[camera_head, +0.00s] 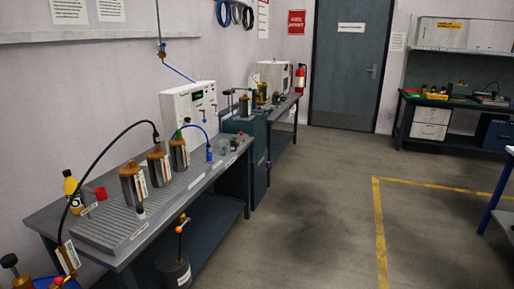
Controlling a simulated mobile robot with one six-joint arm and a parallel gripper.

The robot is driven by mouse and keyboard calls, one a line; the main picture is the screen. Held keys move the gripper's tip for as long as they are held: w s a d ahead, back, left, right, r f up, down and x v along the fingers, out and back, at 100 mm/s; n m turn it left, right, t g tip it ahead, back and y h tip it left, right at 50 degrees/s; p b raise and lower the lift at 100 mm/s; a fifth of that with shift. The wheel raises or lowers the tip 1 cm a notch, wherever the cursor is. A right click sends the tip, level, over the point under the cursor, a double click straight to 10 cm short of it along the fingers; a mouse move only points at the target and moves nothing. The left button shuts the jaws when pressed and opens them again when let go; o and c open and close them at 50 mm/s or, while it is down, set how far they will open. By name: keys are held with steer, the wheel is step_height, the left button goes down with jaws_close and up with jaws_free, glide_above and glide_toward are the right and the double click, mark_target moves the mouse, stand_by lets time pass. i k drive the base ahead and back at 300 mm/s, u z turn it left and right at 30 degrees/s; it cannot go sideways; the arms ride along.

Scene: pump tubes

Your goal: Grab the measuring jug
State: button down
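I cannot pick out the measuring jug with certainty. A small clear, greyish vessel (224,146) stands near the far end of the near bench, right of a blue-topped bottle (209,153). It may be the jug, but it is too small to tell. My gripper is not in view.
The near bench (107,259) has a ribbed top with several metal cylinders (159,166), a yellow bottle (73,194) and a red cup (101,193). A white instrument box (189,108) stands behind. A dark canister (174,271) is below its front edge.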

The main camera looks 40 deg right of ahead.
mark_target(224, 149)
steer(key=z, duration=0.75)
steer(key=k, duration=1.05)
steer(key=i, duration=0.95)
